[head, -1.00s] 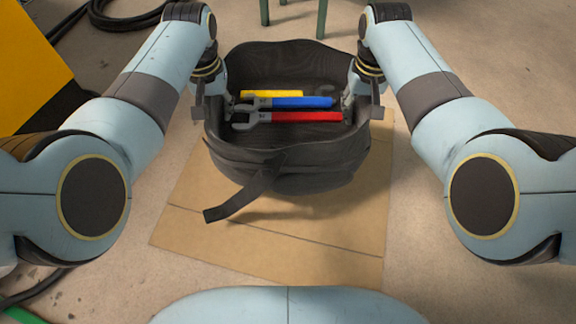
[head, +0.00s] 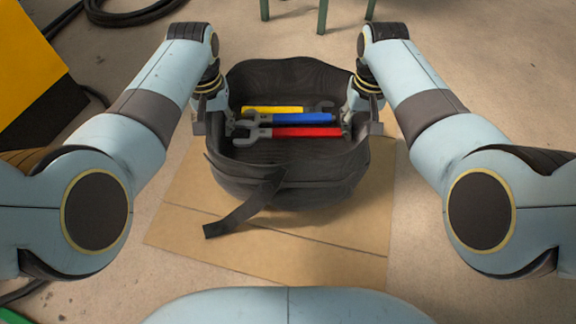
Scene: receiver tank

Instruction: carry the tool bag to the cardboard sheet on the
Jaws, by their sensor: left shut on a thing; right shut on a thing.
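The black tool bag (head: 290,180) is open at the top and holds tools with yellow, blue and red handles, among them a wrench (head: 290,132). The bag is over the cardboard sheet (head: 190,195), which shows to its left, front and right. I cannot tell for sure whether its base touches the sheet. My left gripper (head: 217,117) is shut on the bag's left side. My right gripper (head: 358,115) is shut on its right side. The fingertips are partly hidden by the bag walls. A loose strap (head: 240,212) hangs at the front.
A yellow case (head: 28,65) stands at the left edge. Black cable (head: 125,15) lies coiled at the top left. Green legs (head: 322,15) stand behind the bag. The concrete floor to the right of the sheet is mostly clear.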

